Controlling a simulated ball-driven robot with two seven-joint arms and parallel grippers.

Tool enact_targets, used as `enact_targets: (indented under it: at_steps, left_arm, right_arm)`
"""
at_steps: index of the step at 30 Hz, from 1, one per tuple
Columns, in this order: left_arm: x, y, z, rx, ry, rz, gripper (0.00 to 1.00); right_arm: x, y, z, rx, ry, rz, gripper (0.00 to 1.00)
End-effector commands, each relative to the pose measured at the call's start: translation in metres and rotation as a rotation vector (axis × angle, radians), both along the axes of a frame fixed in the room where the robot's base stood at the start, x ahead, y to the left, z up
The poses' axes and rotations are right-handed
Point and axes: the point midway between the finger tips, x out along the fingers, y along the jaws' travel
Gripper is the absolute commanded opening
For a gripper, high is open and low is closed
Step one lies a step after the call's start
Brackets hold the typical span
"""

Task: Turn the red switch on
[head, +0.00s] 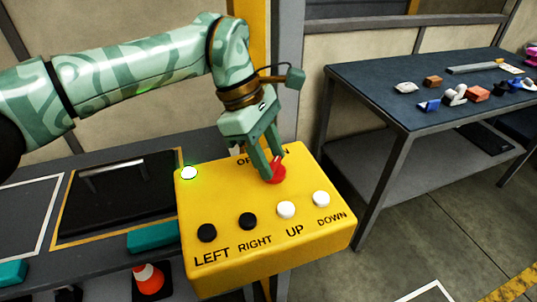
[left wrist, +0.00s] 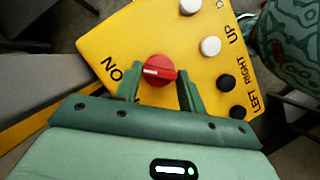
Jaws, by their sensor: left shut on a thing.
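The red switch (head: 278,174) is a round knob on top of the yellow control box (head: 265,262), between the OFF and ON labels at its back edge. My left gripper (head: 271,166) reaches down from above and its two fingers are shut on the red switch. In the left wrist view the red switch (left wrist: 160,66) shows between the fingertips (left wrist: 159,84). Its white mark lies toward the left, on the side of the ON label. The fingers partly hide the OFF label. A small lamp (head: 189,173) at the box's back left corner glows green. My right gripper is out of view.
The box also bears two black buttons (head: 247,221) and two white buttons (head: 286,210), marked LEFT, RIGHT, UP and DOWN. A bench with a black panel (head: 115,205) is at left. A dark table (head: 375,83) with several small parts stands at right. An orange cone (head: 148,279) is below.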

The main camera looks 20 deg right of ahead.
Motion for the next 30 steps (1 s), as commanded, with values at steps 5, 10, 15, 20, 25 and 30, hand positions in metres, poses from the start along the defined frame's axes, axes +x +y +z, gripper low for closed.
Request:
enact_targets:
  at_steps: [5, 10, 15, 20, 25, 30]
  left_arm:
    - [0.0021, 0.0004, -0.0002, 0.001, -0.005, -0.034, 0.17]
    - [0.0019, 0.0003, 0.0001, 0.001, -0.005, -0.045, 0.17]
    - [0.0018, 0.0004, 0.0002, 0.001, -0.005, -0.046, 0.17]
    - [0.0019, 0.0003, 0.0002, 0.000, -0.006, -0.046, 0.48]
    - [0.0014, 0.0002, 0.0001, 0.000, -0.004, -0.045, 0.62]
    - [0.0013, 0.0002, 0.0009, 0.001, -0.003, -0.046, 0.62]
  right_arm:
    - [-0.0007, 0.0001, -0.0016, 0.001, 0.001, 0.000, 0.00]
    - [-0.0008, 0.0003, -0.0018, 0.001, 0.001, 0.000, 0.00]
    - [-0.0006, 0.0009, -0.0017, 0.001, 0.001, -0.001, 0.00]
    - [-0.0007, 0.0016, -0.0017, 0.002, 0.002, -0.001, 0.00]
    - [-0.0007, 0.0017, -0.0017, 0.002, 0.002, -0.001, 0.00]
    - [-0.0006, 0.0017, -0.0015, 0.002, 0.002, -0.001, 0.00]
